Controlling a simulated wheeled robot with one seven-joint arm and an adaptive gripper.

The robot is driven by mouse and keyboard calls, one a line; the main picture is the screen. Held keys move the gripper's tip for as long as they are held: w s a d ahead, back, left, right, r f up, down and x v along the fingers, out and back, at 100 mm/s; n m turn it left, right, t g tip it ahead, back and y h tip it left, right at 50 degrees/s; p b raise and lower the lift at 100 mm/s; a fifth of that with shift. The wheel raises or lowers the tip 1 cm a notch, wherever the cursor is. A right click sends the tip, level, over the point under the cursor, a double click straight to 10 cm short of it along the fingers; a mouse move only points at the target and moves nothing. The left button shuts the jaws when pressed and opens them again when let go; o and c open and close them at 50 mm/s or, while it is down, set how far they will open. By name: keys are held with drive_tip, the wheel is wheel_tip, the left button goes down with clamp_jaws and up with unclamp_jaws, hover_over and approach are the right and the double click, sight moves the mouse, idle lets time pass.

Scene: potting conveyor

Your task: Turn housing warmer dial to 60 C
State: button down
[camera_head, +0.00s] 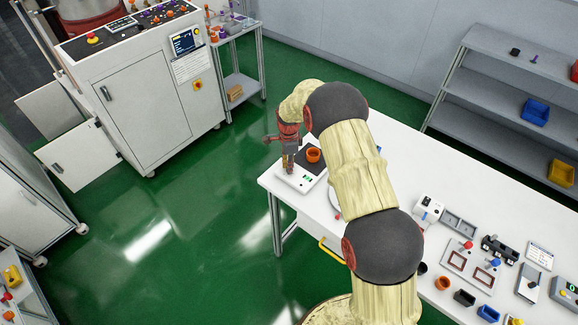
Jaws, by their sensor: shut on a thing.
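The housing warmer (313,187) is a white box with a dark top plate, at the near left corner of the white table. A small green display shows on its front, too small to read. An orange round housing (313,155) sits on the dark plate. My gripper (288,172) points down at the left front part of the warmer, left of the orange housing. It is shut on the dial, which is mostly hidden by the fingers. The dial's marks and setting cannot be read from here.
The white table (400,150) carries fixtures and small parts (470,258) at the right. My arm crosses above the table and hides part of it. A grey shelf (490,90) stands behind. A white cabinet machine (150,100) stands at the left, with open green floor between.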

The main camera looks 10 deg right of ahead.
drive_tip(key=shift+w+r, duration=0.1)
drive_tip(key=shift+r, duration=0.05)
drive_tip(key=c, duration=1.7)
unclamp_jaws()
drive_tip(key=shift+c, duration=0.2)
drive_tip(key=shift+o, duration=0.3)
wheel_tip(320, 180, up, 12)
